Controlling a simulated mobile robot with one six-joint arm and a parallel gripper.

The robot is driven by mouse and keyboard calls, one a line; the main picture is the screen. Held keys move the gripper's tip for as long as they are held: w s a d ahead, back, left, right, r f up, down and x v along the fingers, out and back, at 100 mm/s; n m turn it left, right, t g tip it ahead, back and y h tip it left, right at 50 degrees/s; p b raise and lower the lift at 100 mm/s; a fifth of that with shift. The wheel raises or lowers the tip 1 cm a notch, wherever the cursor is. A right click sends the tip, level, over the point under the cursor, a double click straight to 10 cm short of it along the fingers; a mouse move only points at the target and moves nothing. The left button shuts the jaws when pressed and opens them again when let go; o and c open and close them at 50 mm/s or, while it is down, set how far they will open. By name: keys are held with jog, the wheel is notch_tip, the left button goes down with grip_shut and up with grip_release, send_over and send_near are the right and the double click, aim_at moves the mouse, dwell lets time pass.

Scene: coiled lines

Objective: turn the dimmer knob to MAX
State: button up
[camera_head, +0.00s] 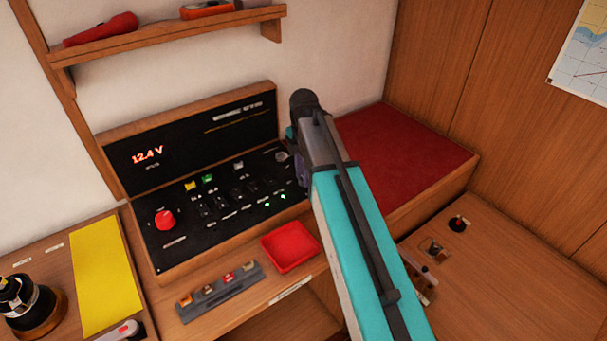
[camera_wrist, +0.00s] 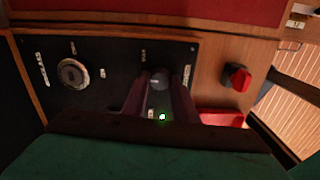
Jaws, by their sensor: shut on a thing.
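The dimmer knob (camera_wrist: 160,77), a small dark grey round knob, sits on the black switch panel (camera_wrist: 110,85) in the wrist view. My gripper (camera_wrist: 163,82) has its two dark fingers on either side of the knob and is shut on it. Small white labels surround the knob, too small to read, and I cannot tell which way it points. In the head view my gripper (camera_head: 297,165) is over the right end of the panel (camera_head: 185,235), and my arm hides the knob there.
A silver round dial (camera_wrist: 72,73) lies left of the knob in the wrist view, and a red switch (camera_wrist: 237,77) sits to its right on wood. A red tray (camera_head: 290,247) is in front of the panel. A red cushion (camera_head: 400,150) lies right of it.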

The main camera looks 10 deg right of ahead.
jog(key=m+p, duration=0.1)
jog(key=m, duration=1.6)
jog(key=shift+m+p, duration=0.3)
jog(key=shift+p, duration=0.1)
jog(key=m, duration=0.5)
jog(key=shift+m, duration=0.3)
jog(key=o, duration=1.1)
jog(key=shift+c, duration=0.2)
jog(key=shift+r, duration=0.1)
